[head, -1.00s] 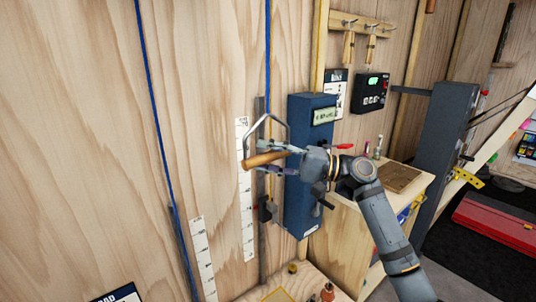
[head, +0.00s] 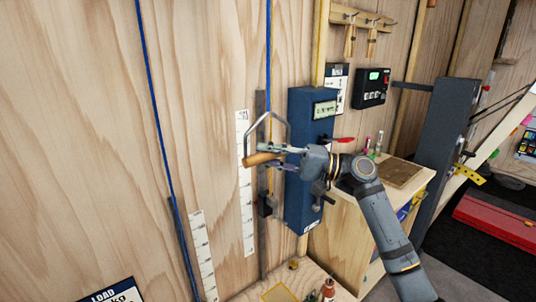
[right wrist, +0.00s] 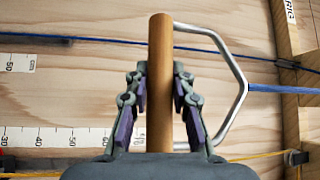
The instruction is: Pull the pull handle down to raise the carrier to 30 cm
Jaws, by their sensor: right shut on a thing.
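The pull handle is a wooden bar (head: 262,158) with a bent metal bow (head: 283,122), hanging from a blue rope (head: 268,60) in front of the plywood wall. My right gripper (head: 277,157) is shut on the wooden bar. In the right wrist view the bar (right wrist: 160,80) stands between the two fingers, and the metal bow (right wrist: 238,85) joins the blue rope at its right. A white scale strip (head: 244,185) is on the wall behind the handle. A second scale (head: 202,255) stands beside the left blue rope (head: 160,135). I cannot make out the carrier. My left gripper is out of view.
A blue box with a display (head: 306,185) is on the wall close to my right gripper. A wooden cabinet (head: 350,235) stands to the right. A LOAD sign (head: 113,293) is at the lower left.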

